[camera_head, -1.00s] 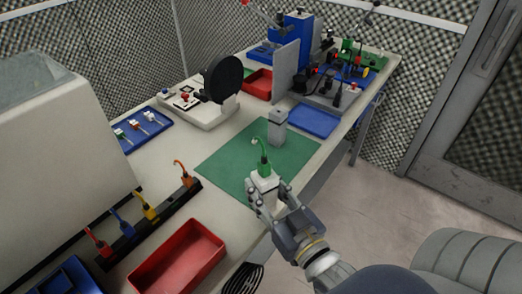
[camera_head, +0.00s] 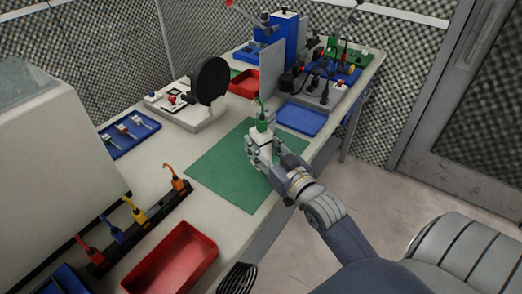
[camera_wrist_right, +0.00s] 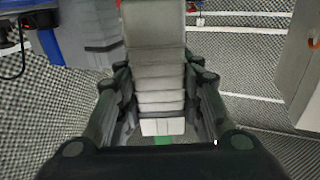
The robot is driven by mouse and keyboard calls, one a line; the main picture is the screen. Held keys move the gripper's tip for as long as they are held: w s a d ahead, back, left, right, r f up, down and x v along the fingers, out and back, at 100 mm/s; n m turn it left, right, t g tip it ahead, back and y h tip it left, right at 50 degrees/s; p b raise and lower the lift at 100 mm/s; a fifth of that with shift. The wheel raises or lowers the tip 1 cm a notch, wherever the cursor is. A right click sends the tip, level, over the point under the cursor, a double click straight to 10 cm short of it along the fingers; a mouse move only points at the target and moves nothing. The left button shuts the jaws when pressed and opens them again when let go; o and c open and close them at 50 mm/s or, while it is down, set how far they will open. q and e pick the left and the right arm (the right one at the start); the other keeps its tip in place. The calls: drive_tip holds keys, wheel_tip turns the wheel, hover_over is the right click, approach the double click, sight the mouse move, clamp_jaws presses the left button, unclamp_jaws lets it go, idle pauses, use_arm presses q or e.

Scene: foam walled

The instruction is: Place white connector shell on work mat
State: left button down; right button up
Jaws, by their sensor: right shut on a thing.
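My right gripper (camera_head: 264,155) is shut on the white connector shell (camera_head: 261,138). The shell is upright, with a green piece and cable (camera_head: 262,120) rising from its top. In the head view the gripper and shell overlap the right part of the green work mat (camera_head: 220,168). I cannot tell whether the shell touches the mat. In the right wrist view the pale, ridged shell (camera_wrist_right: 158,75) sits between the fingers of my right gripper (camera_wrist_right: 160,100). My left gripper is not in view.
A red tray (camera_head: 178,262) and a black rack (camera_head: 140,228) with coloured cable plugs lie nearer on the bench. A blue tray (camera_head: 130,132) with small parts lies left. A black disc fixture (camera_head: 212,82) and another blue tray (camera_head: 301,119) stand beyond the mat. The mat's left part is clear.

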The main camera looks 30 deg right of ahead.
drive_tip(key=shift+w+d, duration=0.2)
drive_tip(key=shift+w, duration=0.2)
drive_tip(key=shift+f, duration=0.3)
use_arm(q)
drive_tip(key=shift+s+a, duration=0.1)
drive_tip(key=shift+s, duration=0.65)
use_arm(e)
drive_tip(key=shift+f, duration=1.45)
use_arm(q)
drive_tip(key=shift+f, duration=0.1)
use_arm(e)
drive_tip(key=shift+f, duration=0.15)
drive_tip(key=o, duration=1.1)
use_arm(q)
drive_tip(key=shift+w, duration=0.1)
